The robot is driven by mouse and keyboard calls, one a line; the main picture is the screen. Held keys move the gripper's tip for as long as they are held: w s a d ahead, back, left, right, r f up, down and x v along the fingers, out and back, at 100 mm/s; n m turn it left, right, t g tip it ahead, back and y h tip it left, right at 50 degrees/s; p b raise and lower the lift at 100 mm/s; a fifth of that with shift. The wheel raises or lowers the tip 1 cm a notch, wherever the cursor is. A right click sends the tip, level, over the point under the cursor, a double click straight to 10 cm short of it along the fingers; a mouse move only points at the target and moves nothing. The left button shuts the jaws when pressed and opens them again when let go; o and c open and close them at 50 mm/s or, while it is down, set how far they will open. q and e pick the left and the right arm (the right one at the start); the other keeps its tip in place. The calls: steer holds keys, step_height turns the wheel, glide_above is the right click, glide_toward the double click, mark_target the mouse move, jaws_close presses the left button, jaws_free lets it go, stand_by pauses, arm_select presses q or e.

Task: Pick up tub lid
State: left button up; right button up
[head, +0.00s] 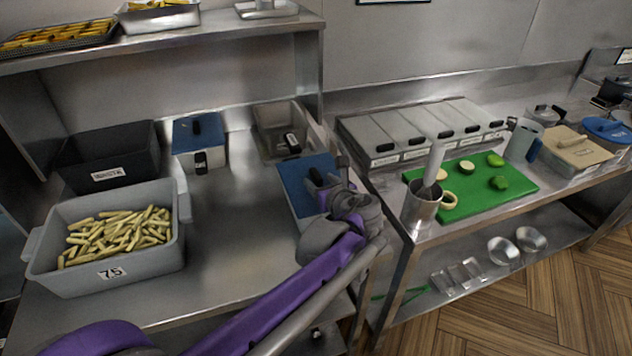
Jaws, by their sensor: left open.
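A blue tub lid (295,188) lies near the right end of the left steel table, with a pale edge along its left side. I cannot tell whether it rests on a tub or on the table. My left gripper (322,180) is open over the right part of this lid, its dark fingers at or close to the lid's handle. The gripper and wrist hide the lid's right and front parts, so contact is not clear. My right gripper is not in view.
An open steel-coloured tub (262,133) stands behind the lid. A black tub (110,155) and a grey tub of fries (120,277) stand left. A shelf (220,28) overhangs the back. A green board (490,200) lies on the right counter. The table's middle is clear.

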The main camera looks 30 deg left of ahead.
arm_select(q)
steer(key=x, duration=0.3)
steer(key=shift+w+d, duration=0.1)
jaws_close()
